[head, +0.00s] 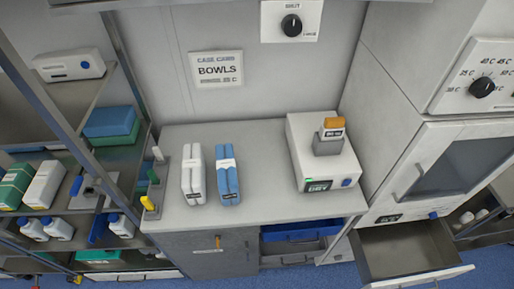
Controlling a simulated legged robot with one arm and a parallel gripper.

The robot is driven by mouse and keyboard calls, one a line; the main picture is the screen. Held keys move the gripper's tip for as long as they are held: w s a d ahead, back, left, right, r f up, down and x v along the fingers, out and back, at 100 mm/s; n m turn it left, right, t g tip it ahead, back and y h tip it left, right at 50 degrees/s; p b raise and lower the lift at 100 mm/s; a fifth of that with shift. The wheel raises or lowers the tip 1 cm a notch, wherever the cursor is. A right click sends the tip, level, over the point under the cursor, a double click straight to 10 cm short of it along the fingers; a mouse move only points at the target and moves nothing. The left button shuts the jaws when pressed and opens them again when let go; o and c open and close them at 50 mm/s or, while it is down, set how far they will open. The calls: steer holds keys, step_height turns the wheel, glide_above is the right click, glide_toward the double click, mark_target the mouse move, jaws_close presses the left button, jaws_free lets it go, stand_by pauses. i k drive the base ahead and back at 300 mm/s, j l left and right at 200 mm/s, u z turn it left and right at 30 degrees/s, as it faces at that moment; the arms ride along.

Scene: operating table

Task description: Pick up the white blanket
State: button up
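A white folded bundle (193,180), which looks like the white blanket, lies on the grey counter top (270,197) left of its middle. It is long and narrow, with a seam along its length and a small dark label at its near end. A similar blue bundle (228,185) with a white band lies just to its right, with a small gap between them. My gripper is not in view.
A white device (310,172) with an orange-topped block stands on the counter's right. Open shelves (60,150) with boxes and bottles stand left. At right, a drawer (405,252) is pulled out below a windowed cabinet (455,165). The counter's middle is clear.

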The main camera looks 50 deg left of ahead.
mark_target(194, 182)
steer(key=u, duration=2.55)
steer(key=i+l+u, duration=0.1)
steer(key=u, duration=0.4)
steer(key=l+u, duration=0.35)
steer(key=u, duration=0.15)
steer(key=l+u, duration=0.25)
steer(key=u, duration=0.25)
